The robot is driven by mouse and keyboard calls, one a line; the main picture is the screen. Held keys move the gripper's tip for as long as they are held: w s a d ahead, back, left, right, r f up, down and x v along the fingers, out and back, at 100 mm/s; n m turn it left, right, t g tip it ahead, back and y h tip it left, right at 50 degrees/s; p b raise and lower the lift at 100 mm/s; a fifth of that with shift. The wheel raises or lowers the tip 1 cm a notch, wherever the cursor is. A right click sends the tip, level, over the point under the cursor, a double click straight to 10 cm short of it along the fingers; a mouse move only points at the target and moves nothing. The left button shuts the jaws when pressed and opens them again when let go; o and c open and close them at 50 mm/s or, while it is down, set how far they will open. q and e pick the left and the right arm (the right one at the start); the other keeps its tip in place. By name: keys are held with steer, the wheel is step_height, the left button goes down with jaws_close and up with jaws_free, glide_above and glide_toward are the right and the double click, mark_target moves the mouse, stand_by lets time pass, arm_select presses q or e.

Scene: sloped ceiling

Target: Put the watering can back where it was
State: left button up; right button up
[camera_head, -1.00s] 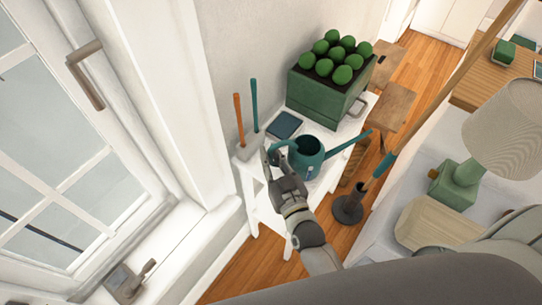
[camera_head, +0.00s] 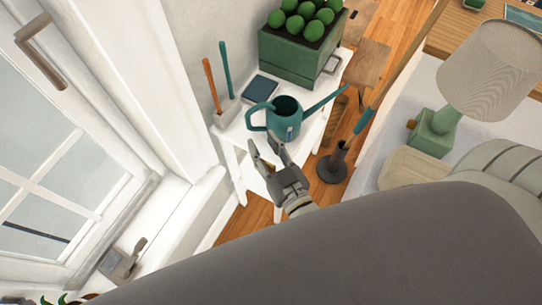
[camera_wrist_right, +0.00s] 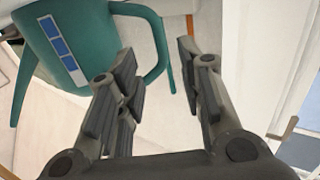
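The teal watering can (camera_head: 287,127) stands upright on a white side table (camera_head: 228,132), its spout to the upper right and its loop handle to the left. My right gripper (camera_head: 265,146) is open and empty, just on the near side of the can. In the right wrist view, the can (camera_wrist_right: 85,35) fills the upper left with its blue label. Its handle shows beyond the gap between my open fingers (camera_wrist_right: 158,55), and they do not close on it. My left gripper is not in view.
A green planter (camera_head: 290,58) and a dark blue book (camera_head: 261,88) share the table with a white holder of two upright tools. A dark stand (camera_head: 332,168) is on the floor at right. The window wall is close at left.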

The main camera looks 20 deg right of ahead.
steer(key=s, duration=0.3)
steer(key=shift+s+d, duration=0.15)
steer(key=shift+s, duration=0.05)
stand_by(0.5)
